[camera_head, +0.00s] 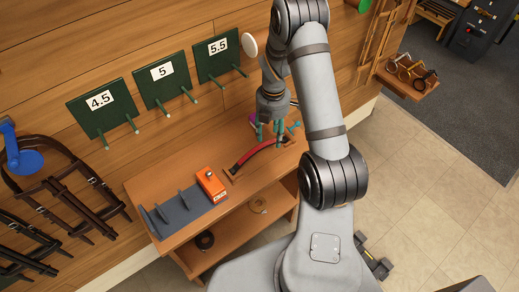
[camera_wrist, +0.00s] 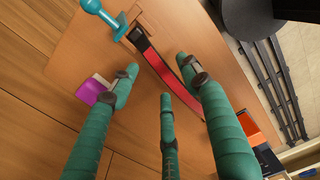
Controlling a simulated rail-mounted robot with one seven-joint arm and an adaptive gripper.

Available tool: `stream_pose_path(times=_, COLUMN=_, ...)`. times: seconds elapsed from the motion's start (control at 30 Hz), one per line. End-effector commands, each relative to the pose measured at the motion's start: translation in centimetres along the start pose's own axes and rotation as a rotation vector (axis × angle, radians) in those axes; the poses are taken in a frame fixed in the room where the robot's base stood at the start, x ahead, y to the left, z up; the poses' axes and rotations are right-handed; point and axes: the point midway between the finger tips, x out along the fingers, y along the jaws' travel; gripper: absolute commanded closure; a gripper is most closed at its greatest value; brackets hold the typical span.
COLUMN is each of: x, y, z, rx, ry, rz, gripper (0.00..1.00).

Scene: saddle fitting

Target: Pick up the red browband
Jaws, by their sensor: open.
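The red browband (camera_head: 258,154) is a curved red strip with dark ends, lying on the wooden bench top. In the wrist view the red browband (camera_wrist: 166,69) runs diagonally down to the right and passes partly behind one finger. My gripper (camera_head: 270,137) has green fingers and hangs over the bench at the browband's far right part. In the wrist view my gripper (camera_wrist: 160,76) is open, its fingers spread with nothing between them held. The browband lies below the fingertips; the exact gap cannot be told.
An orange box (camera_head: 211,184) and a grey divided rack (camera_head: 182,215) stand left of the browband. A teal tool (camera_wrist: 107,20) and a purple-and-white block (camera_wrist: 94,90) lie close to the fingers. Green numbered boards (camera_head: 164,80) with pegs hang on the wall behind.

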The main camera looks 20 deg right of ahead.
Motion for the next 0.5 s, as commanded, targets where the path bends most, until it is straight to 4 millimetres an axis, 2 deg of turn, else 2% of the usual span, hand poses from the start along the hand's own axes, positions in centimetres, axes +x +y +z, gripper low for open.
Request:
stream_pose_path(times=0.1, x=1.5, y=-0.1, z=0.0, rx=0.002, ry=0.002, rz=-0.004, gripper=0.53)
stream_pose_path(times=0.2, x=2.2, y=0.0, z=0.0, rx=0.002, ry=0.001, rz=-0.002, gripper=0.53)
stream_pose_path(times=0.43, x=2.3, y=0.0, z=0.0, rx=0.002, ry=0.000, rz=0.000, gripper=0.53)
stream_pose_path(times=0.5, x=2.3, y=0.0, z=0.0, rx=0.002, ry=0.000, rz=0.000, gripper=0.57)
